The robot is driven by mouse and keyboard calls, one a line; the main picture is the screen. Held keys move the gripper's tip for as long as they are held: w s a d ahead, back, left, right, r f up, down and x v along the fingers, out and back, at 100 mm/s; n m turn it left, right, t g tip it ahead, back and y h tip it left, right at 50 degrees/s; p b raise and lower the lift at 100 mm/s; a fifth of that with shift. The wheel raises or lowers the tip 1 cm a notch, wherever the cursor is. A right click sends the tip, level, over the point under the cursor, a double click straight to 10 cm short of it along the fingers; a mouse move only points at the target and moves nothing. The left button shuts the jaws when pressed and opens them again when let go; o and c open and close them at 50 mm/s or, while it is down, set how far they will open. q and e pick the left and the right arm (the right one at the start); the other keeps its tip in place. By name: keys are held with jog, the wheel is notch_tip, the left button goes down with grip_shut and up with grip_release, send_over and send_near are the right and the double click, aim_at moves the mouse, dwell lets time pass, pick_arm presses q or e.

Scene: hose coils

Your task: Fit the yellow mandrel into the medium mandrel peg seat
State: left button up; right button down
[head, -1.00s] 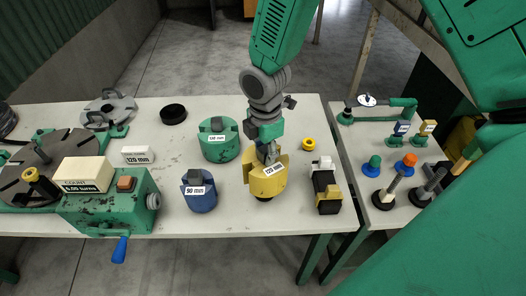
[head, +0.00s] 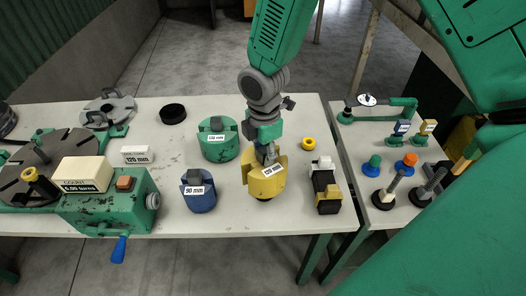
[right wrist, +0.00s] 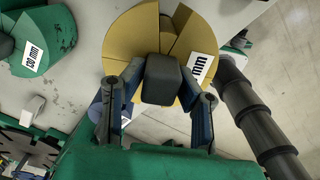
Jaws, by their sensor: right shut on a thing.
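The yellow mandrel (head: 258,186), labelled 120 mm, is upright at the front middle of the bench. It also shows in the right wrist view (right wrist: 130,42), with its sector-shaped top and a grey block grip (right wrist: 162,80). My right gripper (head: 268,157) comes down from above and is shut on this grip, one finger on each side. A dark round part (head: 262,198) shows under the mandrel's lower edge; I cannot tell whether it is the medium peg seat or whether the mandrel sits on it. My left gripper is not in view.
A blue 90 mm mandrel (head: 199,199) stands to the left, a green mandrel (head: 219,148) behind it. A black ring (head: 173,114) lies further back. A green crank machine (head: 125,205) stands left.

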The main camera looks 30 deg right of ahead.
jog(key=shift+d+f, duration=0.1)
jog(key=shift+f, duration=0.4)
jog(key=shift+f+b, duration=1.35)
jog(key=shift+f, duration=0.95)
jog(key=c, duration=1.1)
grip_release()
jog(key=shift+c, duration=0.2)
jog(key=shift+o, duration=1.1)
jog(key=shift+r, duration=0.15)
